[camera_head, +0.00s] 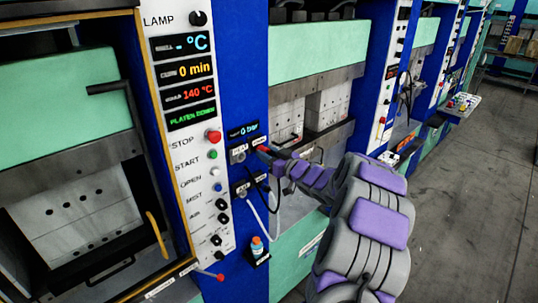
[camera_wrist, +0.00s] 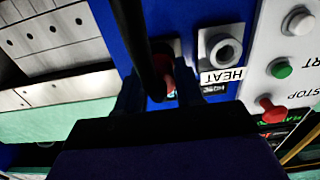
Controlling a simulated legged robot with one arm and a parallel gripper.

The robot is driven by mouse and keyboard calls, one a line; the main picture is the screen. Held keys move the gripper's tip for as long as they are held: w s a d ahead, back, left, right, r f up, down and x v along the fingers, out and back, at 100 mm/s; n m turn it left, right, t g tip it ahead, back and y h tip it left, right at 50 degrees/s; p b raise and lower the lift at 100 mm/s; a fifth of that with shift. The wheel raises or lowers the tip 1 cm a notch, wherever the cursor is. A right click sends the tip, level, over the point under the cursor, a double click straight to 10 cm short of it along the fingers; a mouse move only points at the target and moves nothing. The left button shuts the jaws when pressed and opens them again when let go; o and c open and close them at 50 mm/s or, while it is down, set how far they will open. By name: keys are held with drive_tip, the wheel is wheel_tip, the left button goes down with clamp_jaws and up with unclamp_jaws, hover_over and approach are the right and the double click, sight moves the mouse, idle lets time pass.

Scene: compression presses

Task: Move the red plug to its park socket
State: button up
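The red plug (camera_wrist: 164,66) shows in the wrist view between my gripper's two dark fingers (camera_wrist: 160,88), partly hidden by a thick black cable. It lies at the blue panel, just left of an empty grey socket (camera_wrist: 225,50) labelled HEAT. Whether the fingers press on the plug or only stand around it cannot be made out. The place behind the plug is hidden, so I cannot tell whether it is seated in a socket. In the head view my gripper (camera_head: 268,153) is at the panel below the "0 bar" display, and the HEAT socket (camera_head: 239,157) is to its left.
The white control column (camera_head: 190,130) with buttons and knobs is to the left. Clear floor (camera_head: 465,200) lies to the right.

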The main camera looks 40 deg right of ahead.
drive_tip(key=o, duration=0.4)
drive_tip(key=shift+o, duration=0.2)
drive_tip(key=s+d+b, duration=0.1)
drive_tip(key=s, duration=1.6)
drive_tip(key=shift+s+d, duration=0.15)
drive_tip(key=shift+d, duration=0.1)
drive_tip(key=shift+f, duration=0.1)
